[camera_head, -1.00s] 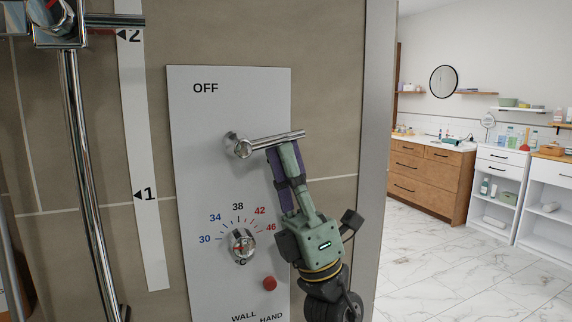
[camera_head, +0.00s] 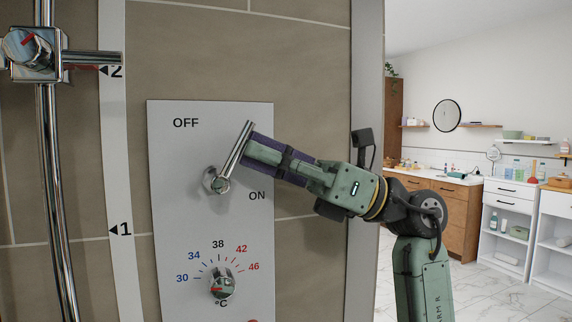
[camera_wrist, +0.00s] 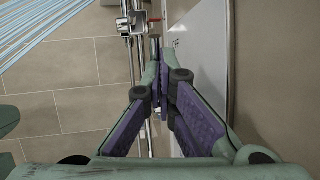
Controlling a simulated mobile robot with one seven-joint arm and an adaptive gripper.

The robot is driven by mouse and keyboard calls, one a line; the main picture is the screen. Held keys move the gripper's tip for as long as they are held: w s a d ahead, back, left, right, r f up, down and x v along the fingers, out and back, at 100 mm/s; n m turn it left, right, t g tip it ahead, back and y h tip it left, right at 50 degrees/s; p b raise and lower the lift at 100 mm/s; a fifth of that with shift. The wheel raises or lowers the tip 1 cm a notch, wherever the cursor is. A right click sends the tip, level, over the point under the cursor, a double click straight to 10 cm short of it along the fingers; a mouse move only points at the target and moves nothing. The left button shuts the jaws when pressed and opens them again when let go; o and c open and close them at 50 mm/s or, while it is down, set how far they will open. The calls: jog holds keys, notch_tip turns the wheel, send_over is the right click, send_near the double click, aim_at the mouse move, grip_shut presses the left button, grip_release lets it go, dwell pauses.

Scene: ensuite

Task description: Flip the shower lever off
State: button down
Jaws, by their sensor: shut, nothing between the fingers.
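The chrome shower lever (camera_head: 235,155) sits on a white control panel (camera_head: 180,240). It points up and to the right from its round pivot, between the "OFF" mark (camera_head: 186,123) at upper left and the "ON" mark (camera_head: 257,196) at lower right. My gripper (camera_head: 250,148) is shut and empty. It reaches in from the right, with its fingertips against or very close to the lever's right side. In the wrist view the purple-padded fingers (camera_wrist: 166,68) converge toward the wall. Exact contact is hard to tell.
Below the lever is a temperature dial (camera_head: 222,285). A vertical chrome rail (camera_head: 54,190) and a numbered white strip (camera_head: 112,180) stand to the left. A grey wall edge (camera_head: 366,80) is at the right, with cabinets (camera_head: 460,215) and open floor beyond it.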

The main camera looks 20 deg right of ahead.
jog(key=shift+a+r+h, duration=0.3)
jog(key=shift+a+r, duration=0.65)
jog(key=shift+a, duration=0.15)
jog(key=shift+s, duration=0.1)
